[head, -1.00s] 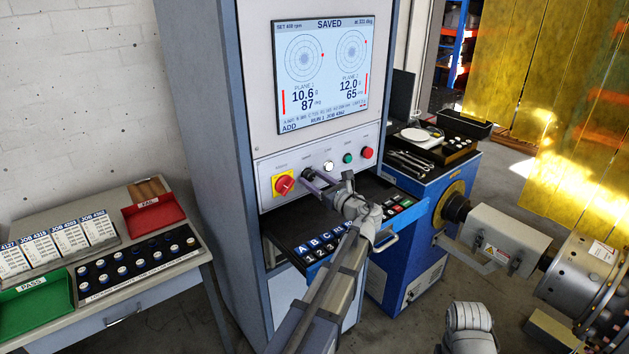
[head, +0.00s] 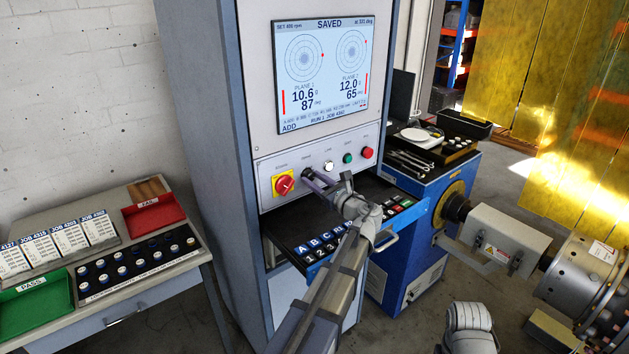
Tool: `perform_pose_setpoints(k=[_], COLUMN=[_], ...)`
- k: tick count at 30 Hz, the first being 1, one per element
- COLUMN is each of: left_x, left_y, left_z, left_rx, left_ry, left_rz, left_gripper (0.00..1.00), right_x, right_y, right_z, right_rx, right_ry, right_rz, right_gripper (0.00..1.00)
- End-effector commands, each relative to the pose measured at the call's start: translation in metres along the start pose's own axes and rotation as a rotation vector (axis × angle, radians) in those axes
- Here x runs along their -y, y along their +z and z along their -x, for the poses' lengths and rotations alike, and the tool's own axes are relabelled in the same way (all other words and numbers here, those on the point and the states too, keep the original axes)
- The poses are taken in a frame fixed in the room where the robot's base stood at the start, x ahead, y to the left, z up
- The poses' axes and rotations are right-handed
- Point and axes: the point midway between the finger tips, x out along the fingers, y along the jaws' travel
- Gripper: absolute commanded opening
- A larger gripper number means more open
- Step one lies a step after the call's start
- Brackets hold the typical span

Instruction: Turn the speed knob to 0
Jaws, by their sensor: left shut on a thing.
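The speed knob (head: 306,172) is a small dark knob on the cabinet's control strip, between the red-on-yellow main switch and a white button. My left gripper (head: 312,178) is at the strip with its fingers shut on the knob. The fingers hide most of the knob, so its pointer and scale cannot be read. The screen (head: 322,75) above reads SAVED, with a small set-speed line at its top left that looks like 400 rpm. My right gripper is not in view; only a pale part of my right arm shows at the bottom.
The red rotary switch (head: 284,185) is close left of my left gripper. White (head: 328,166), green (head: 347,158) and red (head: 367,153) buttons are to the right. A keyboard drawer (head: 290,238) stands out below. A bench with trays is at left, the rotor machine at right.

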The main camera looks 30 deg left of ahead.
Motion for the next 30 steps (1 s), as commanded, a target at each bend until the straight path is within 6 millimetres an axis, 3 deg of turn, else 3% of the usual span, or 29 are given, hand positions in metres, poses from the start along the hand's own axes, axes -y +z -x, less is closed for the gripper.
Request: perform_pose_setpoints(k=[30], left_x=[0.0001], left_y=[-0.0001], left_z=[0.0003], left_rx=[-0.001], left_ry=[0.001], left_rz=[0.921], left_gripper=[0.00], right_x=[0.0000], right_y=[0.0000], right_z=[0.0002], right_rx=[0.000], right_ry=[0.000], right_rz=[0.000], right_gripper=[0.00])
